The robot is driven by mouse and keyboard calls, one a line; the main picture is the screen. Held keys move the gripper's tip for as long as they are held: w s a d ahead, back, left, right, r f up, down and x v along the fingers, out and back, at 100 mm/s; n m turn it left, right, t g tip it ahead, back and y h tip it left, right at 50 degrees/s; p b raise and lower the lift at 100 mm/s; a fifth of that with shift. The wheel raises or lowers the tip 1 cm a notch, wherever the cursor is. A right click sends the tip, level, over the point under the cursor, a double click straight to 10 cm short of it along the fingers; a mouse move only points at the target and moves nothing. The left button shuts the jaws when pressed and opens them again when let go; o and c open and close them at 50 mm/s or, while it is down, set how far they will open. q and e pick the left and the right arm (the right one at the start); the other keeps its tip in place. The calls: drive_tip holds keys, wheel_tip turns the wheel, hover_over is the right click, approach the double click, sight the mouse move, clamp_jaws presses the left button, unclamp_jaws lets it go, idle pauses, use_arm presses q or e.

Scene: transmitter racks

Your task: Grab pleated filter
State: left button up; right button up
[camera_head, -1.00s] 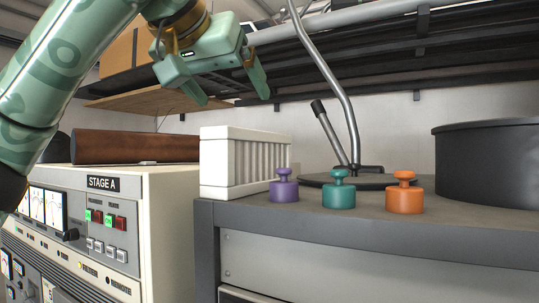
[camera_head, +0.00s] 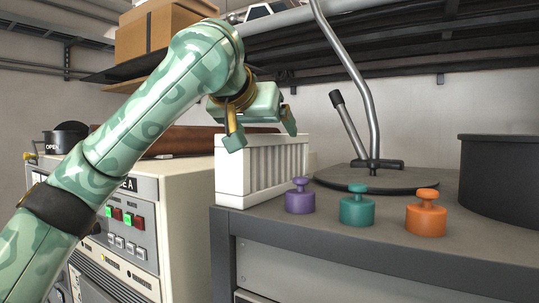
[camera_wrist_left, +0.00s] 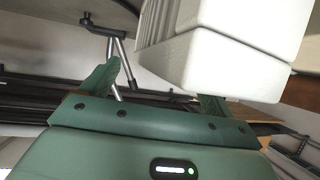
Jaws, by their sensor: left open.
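The pleated filter (camera_head: 262,172) is a white block with a ribbed face, standing upright on the corner of the grey cabinet top. My left gripper (camera_head: 263,136) is open and empty, pointing down at the filter's top edge, with its fingers apart. In the left wrist view the filter (camera_wrist_left: 225,50) looms large at upper right and covers part of the right-hand finger. I cannot tell whether a finger touches it. My right gripper is not in view.
Purple (camera_head: 300,200), teal (camera_head: 357,208) and orange (camera_head: 426,218) knobbed weights stand in front and to the right. A bent metal lever (camera_head: 360,80) rises behind them from a dark round plate (camera_head: 390,182). A black drum (camera_head: 500,180) stands at right. A brown roll (camera_head: 190,139) lies behind my arm.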

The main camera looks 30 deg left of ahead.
use_arm(q)
drive_tip(key=x, duration=0.3)
drive_tip(key=shift+w+a, duration=0.1)
drive_tip(key=shift+a, duration=0.05)
drive_tip(key=shift+s+r, duration=0.1)
drive_tip(key=shift+s, duration=0.15)
drive_tip(key=c, duration=1.7)
